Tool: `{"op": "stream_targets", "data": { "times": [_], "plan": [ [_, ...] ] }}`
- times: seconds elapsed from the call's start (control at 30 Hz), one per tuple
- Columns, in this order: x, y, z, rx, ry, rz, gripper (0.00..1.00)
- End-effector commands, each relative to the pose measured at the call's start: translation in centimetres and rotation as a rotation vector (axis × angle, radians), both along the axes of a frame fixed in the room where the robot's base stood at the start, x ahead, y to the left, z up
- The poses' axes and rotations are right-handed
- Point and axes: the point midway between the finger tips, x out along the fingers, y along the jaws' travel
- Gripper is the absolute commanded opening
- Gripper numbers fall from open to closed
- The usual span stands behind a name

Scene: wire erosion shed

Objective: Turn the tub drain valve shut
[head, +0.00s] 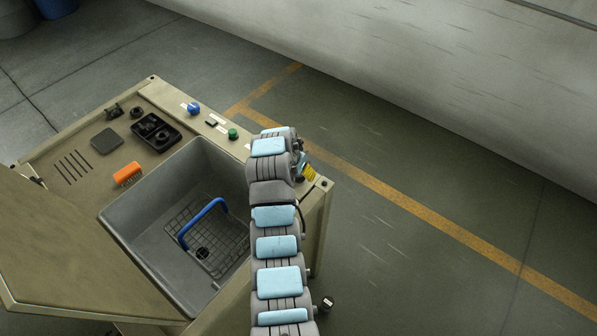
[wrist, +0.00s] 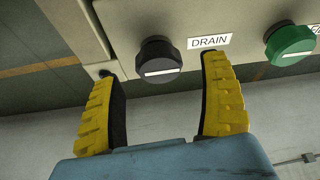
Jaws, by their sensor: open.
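The drain valve is a black round knob (wrist: 158,58) with a white line across its face, beside a white DRAIN label (wrist: 210,41). In the wrist view the line lies nearly level, tilted slightly. My gripper (wrist: 162,68) is open, its yellow-padded fingers on either side of the knob with a gap to each. I cannot tell how deep the knob sits between them. In the head view my arm hides the knob, and only a bit of yellow finger shows at the cabinet's right corner. The grey tub (head: 128,212) holds a wire basket (head: 222,243) with a blue handle.
A blue knob (head: 193,108) is farther along the panel. An orange block (head: 127,174) and a black tray (head: 155,131) lie on the worktop.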

Motion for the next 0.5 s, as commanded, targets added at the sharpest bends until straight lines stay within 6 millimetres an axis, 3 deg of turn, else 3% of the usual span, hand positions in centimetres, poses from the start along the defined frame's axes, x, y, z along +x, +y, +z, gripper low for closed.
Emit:
{"op": "stream_targets", "data": {
  "times": [0.5],
  "plan": [
    [-2.4, 1.4, 6.7, 0.000, -0.001, 0.000, 0.78]
  ]
}}
